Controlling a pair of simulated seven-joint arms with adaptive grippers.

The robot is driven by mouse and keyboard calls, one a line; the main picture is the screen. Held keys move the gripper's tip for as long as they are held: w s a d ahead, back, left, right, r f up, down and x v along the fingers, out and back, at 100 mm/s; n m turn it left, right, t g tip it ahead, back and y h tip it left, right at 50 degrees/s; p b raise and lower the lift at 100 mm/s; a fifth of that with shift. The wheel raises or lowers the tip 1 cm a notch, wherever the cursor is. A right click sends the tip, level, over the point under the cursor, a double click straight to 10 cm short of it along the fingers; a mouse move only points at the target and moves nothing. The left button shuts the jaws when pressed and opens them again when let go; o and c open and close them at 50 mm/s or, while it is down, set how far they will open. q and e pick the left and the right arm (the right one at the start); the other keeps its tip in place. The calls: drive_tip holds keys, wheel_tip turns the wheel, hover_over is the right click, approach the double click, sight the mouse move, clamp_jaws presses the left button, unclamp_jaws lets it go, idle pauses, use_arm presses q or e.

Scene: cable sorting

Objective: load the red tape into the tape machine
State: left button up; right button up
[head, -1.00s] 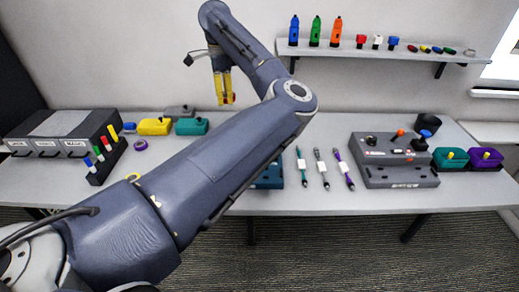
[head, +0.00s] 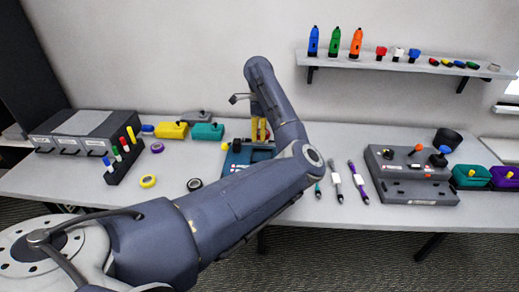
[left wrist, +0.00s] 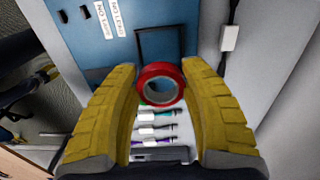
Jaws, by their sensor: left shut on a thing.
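My left gripper (head: 259,138) reaches down over the back of the blue tape machine (head: 232,162). The red tape (left wrist: 142,84) is a ring held between the yellow fingertips of the left gripper (left wrist: 161,85) in the left wrist view. It is too small or hidden to make out in the head view. The machine also shows in the left wrist view (left wrist: 108,55), with white labels, dark slots and a black-framed square opening beyond the tape. My forearm hides part of the machine in the head view. My right gripper is not in view.
Yellow (head: 148,181), purple (head: 157,147) and black (head: 194,184) tapes lie left of the machine. Several pen-like tools, including a purple one (head: 358,182), lie right of it. A grey control box (head: 410,172) stands further right. A shelf (head: 400,64) hangs on the wall.

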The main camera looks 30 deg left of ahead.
sight(259, 156)
use_arm(q)
drive_tip(key=shift+f, duration=3.9)
drive_tip(key=shift+f, duration=0.6)
drive_tip(key=o, duration=1)
drive_tip(key=shift+o, duration=0.2)
wheel_tip(259, 156, up, 13)
drive_tip(key=shift+r, duration=0.1)
